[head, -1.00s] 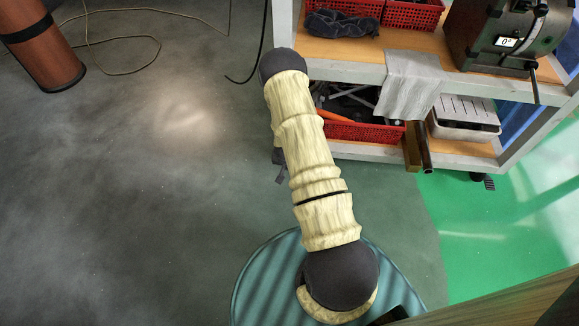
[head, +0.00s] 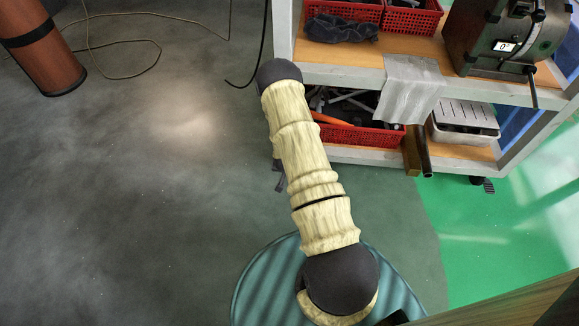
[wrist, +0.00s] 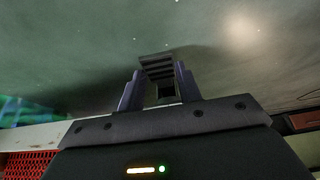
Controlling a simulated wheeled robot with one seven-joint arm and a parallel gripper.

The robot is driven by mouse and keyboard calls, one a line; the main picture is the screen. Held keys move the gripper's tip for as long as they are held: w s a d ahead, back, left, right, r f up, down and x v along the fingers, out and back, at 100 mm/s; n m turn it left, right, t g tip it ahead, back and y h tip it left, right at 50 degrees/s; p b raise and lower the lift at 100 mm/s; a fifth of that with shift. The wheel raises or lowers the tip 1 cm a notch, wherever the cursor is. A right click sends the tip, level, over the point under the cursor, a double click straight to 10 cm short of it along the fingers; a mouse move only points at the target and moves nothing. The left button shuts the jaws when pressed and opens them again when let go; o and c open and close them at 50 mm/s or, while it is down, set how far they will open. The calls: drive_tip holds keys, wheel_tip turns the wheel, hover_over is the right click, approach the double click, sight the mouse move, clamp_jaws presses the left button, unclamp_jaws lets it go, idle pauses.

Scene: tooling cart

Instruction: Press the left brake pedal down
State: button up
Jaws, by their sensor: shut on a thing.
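The left brake pedal (wrist: 157,67) is a dark ribbed plate at the fingertips in the wrist view, low over the floor. My gripper (wrist: 159,82) has its two bluish fingers on either side of it, shut on it. In the head view my arm covers the pedal, and only a dark bit of my gripper (head: 279,178) shows at the arm's left edge. How far down the pedal is cannot be told.
The cart's pale lower rail (head: 400,157) runs beside my arm, with a red basket (head: 360,136) on the lower shelf. Another black pedal (head: 489,186) juts out at the cart's right foot. Open floor lies left; a brown cylinder (head: 50,60) stands far left.

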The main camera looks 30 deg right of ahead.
drive_tip(key=shift+s+a+f+t+h+p, duration=0.2)
drive_tip(key=shift+f+t+h+p, duration=0.35)
drive_tip(key=shift+t, duration=0.55)
drive_tip(key=shift+f+t+h, duration=0.4)
drive_tip(key=shift+t+h, duration=0.15)
drive_tip(key=shift+t, duration=0.05)
drive_tip(key=o, duration=1)
drive_tip(key=shift+s+r, duration=0.1)
drive_tip(key=p+v, duration=0.9)
drive_tip(key=v, duration=0.8)
drive_tip(key=shift+s+a, duration=0.1)
